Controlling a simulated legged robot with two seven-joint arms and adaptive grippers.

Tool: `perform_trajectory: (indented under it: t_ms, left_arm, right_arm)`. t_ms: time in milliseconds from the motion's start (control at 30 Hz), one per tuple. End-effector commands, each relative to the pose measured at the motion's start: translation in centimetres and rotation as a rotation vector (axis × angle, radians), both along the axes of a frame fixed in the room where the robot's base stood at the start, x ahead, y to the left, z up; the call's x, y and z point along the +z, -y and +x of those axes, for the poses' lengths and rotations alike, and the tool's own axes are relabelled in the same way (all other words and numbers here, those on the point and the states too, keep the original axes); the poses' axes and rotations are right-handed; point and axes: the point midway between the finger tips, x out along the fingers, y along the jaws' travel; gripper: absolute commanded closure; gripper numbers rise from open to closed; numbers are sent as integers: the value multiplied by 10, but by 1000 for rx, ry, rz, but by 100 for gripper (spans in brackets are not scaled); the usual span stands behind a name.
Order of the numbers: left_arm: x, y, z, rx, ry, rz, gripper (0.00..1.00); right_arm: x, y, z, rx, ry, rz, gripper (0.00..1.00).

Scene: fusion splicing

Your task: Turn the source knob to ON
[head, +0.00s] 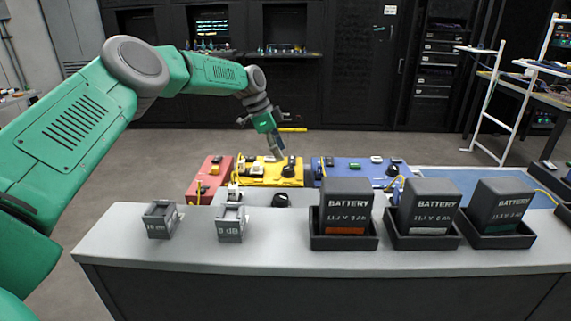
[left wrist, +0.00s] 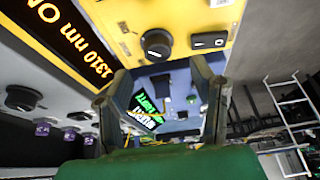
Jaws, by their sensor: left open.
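The yellow box (head: 262,181) stands behind the grey counter and bears a round black knob (head: 289,168) near its right end. In the left wrist view the knob (left wrist: 157,44) shows beyond the fingers at the top, beside a black rocker switch (left wrist: 209,40). An amber display (left wrist: 75,38) there reads "1310 nm" with further letters cut off. My left gripper (head: 277,152) reaches down over the yellow box, just left of the knob. Its two fingers (left wrist: 165,92) are apart with nothing between them, and the knob is not between them. The knob's marking is too small to read.
A red box (head: 207,180) is left of the yellow one and a blue box (head: 357,174) right of it. A grey unit with a black knob (head: 281,200) sits in front. Batteries (head: 346,205) in black trays and small grey holders (head: 230,223) stand on the counter (head: 150,262).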

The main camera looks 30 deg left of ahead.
Motion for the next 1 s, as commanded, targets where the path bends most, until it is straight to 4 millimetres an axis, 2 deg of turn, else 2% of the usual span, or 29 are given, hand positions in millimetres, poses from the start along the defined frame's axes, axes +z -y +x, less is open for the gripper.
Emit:
perform_trajectory:
  t_ms: [100,333,1000]
  left_arm:
    - [23,-11,-4,3,2,-1,49]
    - [49,-22,-10,1,-1,-2,49]
    - [53,-23,-11,1,-2,0,49]
  right_arm:
    - [0,-1,0,0,0,-1,60]
    - [0,-1,1,0,0,-1,60]
    - [0,-1,3,0,-3,-1,60]
